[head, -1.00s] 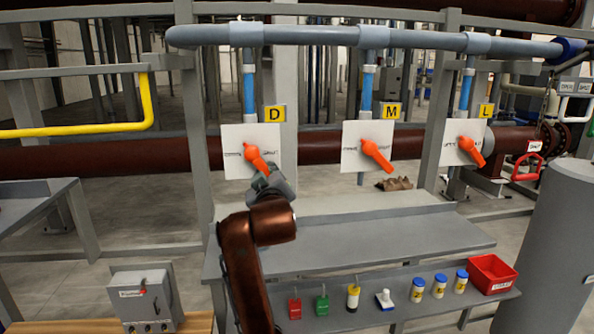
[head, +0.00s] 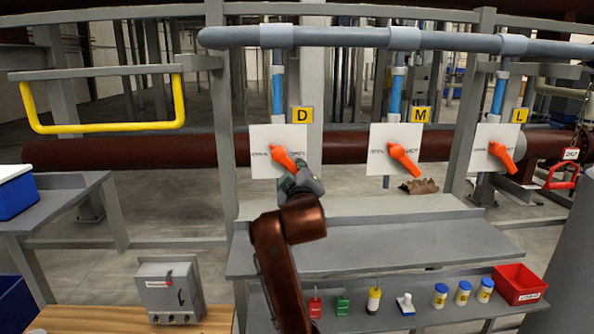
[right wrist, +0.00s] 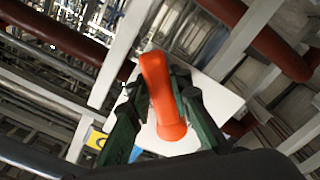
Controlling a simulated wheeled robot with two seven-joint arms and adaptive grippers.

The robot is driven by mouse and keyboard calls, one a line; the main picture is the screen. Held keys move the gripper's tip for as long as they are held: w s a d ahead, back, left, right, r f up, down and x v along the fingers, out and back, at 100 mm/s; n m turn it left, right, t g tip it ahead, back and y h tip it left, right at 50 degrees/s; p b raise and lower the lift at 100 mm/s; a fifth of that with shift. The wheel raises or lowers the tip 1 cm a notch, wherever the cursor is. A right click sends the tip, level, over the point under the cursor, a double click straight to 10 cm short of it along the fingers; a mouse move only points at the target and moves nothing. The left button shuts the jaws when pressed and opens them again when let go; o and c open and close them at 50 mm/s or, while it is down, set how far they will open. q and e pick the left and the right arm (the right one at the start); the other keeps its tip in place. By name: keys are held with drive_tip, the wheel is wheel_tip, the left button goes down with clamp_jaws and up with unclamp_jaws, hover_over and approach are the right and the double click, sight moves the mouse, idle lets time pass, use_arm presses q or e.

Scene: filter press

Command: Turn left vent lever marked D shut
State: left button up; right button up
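The D vent lever (head: 284,158) is an orange handle on a white plate (head: 262,137) below the yellow D sign (head: 302,115). Its handle slants down to the right from the pivot. My right gripper (head: 292,178) is at the handle's lower end. In the right wrist view, the orange lever (right wrist: 163,100) lies between the two dark green fingers of my right gripper (right wrist: 157,85). Narrow gaps seem to show beside the lever, so the fingers look open around it; contact is unclear. My left gripper is not in view.
Matching orange levers M (head: 404,158) and L (head: 502,157) stand to the right, also slanting down right. A grey bench (head: 400,245) lies below, with small bottles and a red bin (head: 518,284) on its lower shelf. A grey control box (head: 170,292) stands at lower left.

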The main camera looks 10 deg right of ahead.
drive_tip(key=o, duration=0.4)
drive_tip(key=s, duration=0.4)
drive_tip(key=s+a, duration=0.1)
drive_tip(key=s, duration=0.3)
drive_tip(key=s+a, duration=0.1)
drive_tip(key=s, duration=0.3)
drive_tip(key=shift+d, duration=0.1)
